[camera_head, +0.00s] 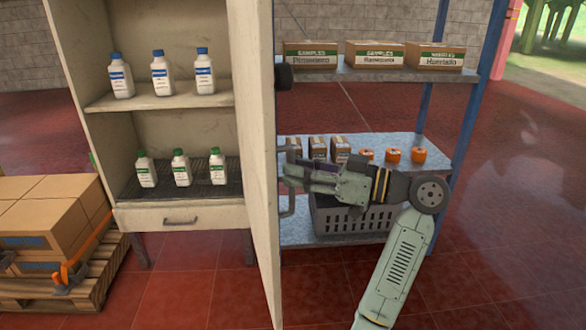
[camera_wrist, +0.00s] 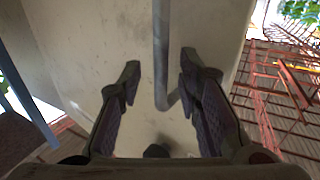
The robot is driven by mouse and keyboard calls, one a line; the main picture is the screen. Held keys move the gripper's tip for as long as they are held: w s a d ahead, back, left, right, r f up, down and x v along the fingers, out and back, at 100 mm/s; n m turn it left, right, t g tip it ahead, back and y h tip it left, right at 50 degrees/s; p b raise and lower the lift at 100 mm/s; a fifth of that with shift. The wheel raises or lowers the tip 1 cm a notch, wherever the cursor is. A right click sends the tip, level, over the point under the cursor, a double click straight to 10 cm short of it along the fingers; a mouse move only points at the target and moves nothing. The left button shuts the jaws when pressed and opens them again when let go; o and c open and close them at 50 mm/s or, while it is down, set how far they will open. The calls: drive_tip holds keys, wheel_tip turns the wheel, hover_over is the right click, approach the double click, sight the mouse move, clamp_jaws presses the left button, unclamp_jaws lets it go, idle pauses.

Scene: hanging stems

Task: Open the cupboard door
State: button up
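The cream cupboard (camera_head: 140,217) stands at the left in the head view, with its inside in sight. Its door (camera_head: 258,140) stands swung out, seen nearly edge-on; its face fills much of the wrist view (camera_wrist: 90,45). The grey bar handle (camera_head: 289,207) is on the door's right-hand side; it also shows in the wrist view (camera_wrist: 161,50). My gripper (camera_head: 292,177) is at the handle. In the wrist view my gripper (camera_wrist: 158,82) has its fingers apart, one each side of the bar, with gaps showing. Contact with the handle is not seen.
Blue-capped bottles (camera_head: 161,75) and green-capped bottles (camera_head: 181,168) stand inside the cupboard. A rack (camera_head: 375,76) with sample boxes and a grey crate (camera_head: 352,219) stands behind my arm. Cartons on a pallet (camera_head: 75,292) are at left. The red floor in front is clear.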

drive_tip(key=v, duration=1)
drive_tip(key=shift+d, duration=0.1)
